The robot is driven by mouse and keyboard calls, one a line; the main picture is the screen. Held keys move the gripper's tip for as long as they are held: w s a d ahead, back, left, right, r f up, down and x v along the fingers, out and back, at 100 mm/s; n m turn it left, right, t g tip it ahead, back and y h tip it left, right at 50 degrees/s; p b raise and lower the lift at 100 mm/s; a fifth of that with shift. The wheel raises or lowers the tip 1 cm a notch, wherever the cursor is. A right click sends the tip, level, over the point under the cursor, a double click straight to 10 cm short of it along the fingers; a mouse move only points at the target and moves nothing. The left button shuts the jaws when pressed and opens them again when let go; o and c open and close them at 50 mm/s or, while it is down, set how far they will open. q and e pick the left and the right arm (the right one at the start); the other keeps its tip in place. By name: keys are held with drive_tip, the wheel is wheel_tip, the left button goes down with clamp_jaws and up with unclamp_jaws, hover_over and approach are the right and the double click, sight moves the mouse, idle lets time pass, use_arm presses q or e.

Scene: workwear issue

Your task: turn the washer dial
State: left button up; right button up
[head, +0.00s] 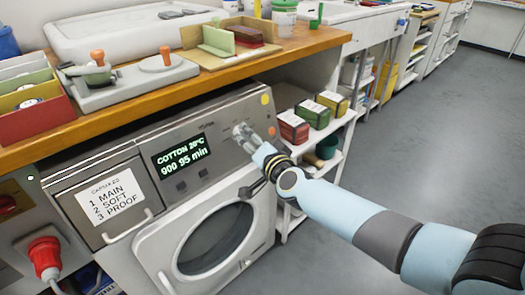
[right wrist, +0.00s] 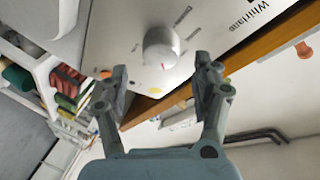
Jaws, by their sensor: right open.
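The washer (head: 145,245) stands under the wooden counter, with its grey control panel facing me. Its dial (right wrist: 160,49) is a round, pale knob with a small red mark, seen in the right wrist view. My right gripper (right wrist: 161,72) is open and empty, with the dial just beyond and between its fingertips; I see no contact. In the head view my right gripper (head: 249,138) is at the panel's right part and covers much of the dial. The lit display (head: 182,155) reads "COTTON 20°C" and "900 95 min". My left gripper is not in view.
A label (head: 107,195) on the drawer lists MAIN, SOFT and PROOF. The round door (head: 212,245) is shut. A white shelf unit (head: 330,163) with small boxes stands right of the washer. The counter edge (head: 240,75) overhangs the panel. The grey floor (head: 440,140) at right is clear.

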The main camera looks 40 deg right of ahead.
drive_tip(key=v, duration=0.8)
drive_tip(key=shift+s, duration=0.1)
